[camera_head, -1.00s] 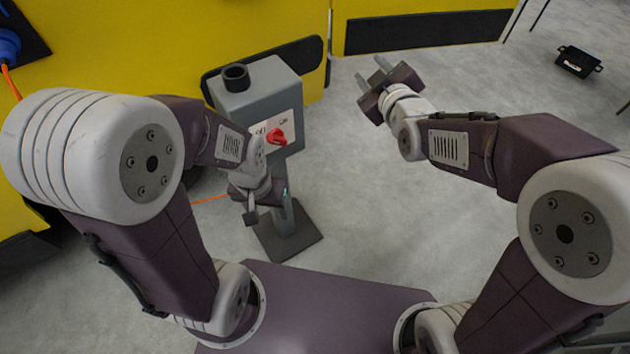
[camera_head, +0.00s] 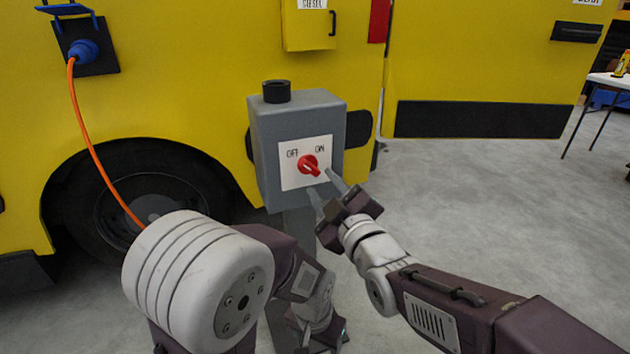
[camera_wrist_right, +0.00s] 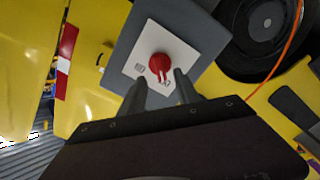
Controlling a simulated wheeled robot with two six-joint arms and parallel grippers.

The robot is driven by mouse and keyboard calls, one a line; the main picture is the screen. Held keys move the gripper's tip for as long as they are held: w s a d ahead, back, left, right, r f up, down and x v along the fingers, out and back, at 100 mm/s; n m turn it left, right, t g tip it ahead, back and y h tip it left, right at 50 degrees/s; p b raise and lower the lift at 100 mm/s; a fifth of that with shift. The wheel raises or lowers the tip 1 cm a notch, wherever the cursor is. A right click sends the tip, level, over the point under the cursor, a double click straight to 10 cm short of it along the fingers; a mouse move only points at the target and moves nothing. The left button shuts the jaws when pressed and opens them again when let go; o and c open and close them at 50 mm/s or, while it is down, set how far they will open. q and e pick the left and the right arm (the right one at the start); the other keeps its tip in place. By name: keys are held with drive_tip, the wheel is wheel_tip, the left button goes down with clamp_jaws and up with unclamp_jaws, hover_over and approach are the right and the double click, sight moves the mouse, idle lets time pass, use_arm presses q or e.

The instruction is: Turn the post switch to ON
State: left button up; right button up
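The post switch is a grey box (camera_head: 265,150) on a post, with a white plate (camera_head: 290,178) on its front. The plate reads OFF at left and ON at right. Its red knob (camera_head: 308,165) has a grip bar slanting from upper left, the OFF side, to lower right. My right gripper (camera_head: 321,180) is open, its two fingers pointing at the plate just below and right of the knob. In the right wrist view the knob (camera_wrist_right: 160,66) shows just beyond and between the fingertips (camera_wrist_right: 160,80); contact is not clear. My left gripper (camera_head: 328,334) is low by the post, its fingers unclear.
A yellow vehicle (camera_head: 450,60) stands close behind the box, with a dark wheel (camera_head: 150,190). An orange cable (camera_head: 95,150) hangs from a blue plug (camera_head: 82,50) at left. A white table (camera_head: 610,80) stands far right. The floor at right is clear.

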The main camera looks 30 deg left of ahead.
sight(312, 171)
drive_tip(key=x, duration=0.2)
drive_tip(key=b+x, duration=0.1)
drive_tip(key=x, duration=0.2)
drive_tip(key=shift+f, duration=0.2)
drive_tip(key=shift+w+a+r, duration=0.15)
drive_tip(key=shift+w+a, duration=0.2)
drive_tip(key=shift+w, duration=0.05)
clamp_jaws()
